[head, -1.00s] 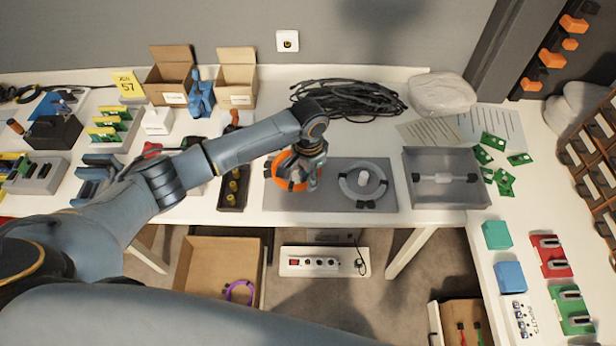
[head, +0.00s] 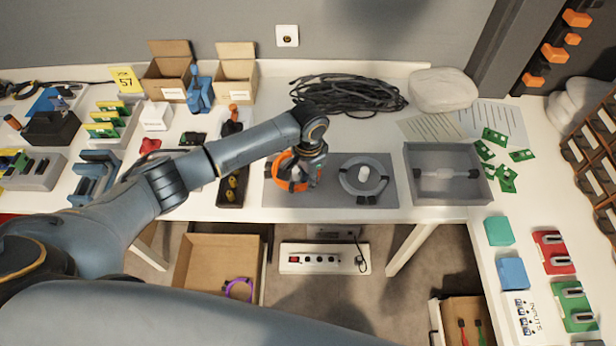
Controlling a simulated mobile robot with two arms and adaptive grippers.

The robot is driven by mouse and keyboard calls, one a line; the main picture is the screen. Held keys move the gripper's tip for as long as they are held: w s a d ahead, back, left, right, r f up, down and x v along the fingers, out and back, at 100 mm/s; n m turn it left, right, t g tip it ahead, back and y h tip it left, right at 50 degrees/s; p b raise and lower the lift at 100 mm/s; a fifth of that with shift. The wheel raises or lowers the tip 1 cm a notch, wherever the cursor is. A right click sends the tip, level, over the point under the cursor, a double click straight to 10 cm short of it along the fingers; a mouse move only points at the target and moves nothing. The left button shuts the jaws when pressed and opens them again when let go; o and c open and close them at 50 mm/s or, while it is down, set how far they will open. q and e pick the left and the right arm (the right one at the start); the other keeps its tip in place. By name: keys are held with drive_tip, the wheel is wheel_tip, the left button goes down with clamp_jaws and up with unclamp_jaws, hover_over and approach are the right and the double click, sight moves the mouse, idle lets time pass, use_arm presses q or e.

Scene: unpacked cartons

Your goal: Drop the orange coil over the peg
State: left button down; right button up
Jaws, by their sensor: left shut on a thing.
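The orange coil (head: 281,177) is over the left half of a grey board (head: 334,201) on the table. My left gripper (head: 306,185) points down at the coil's right side and is shut on it. My gripper and wrist hide part of the coil. I cannot tell how high it is above the board or whether a peg is under it. On the board's right half, a white peg (head: 364,173) stands inside a grey ring (head: 349,184) with dark bands. My right gripper is not in view.
A grey tray (head: 408,186) holding a pale bar-like part stands right of the board. A dark tray (head: 231,203) with yellow pieces is to its left. Black cable (head: 350,95) lies behind. An open carton (head: 190,262) with a purple ring is below the table edge.

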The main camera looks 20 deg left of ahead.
use_arm(q)
drive_tip(key=shift+f+b, duration=0.7)
drive_tip(key=shift+f, duration=0.7)
drive_tip(key=c, duration=1.1)
unclamp_jaws()
wheel_tip(320, 180, up, 12)
drive_tip(key=shift+r, duration=0.1)
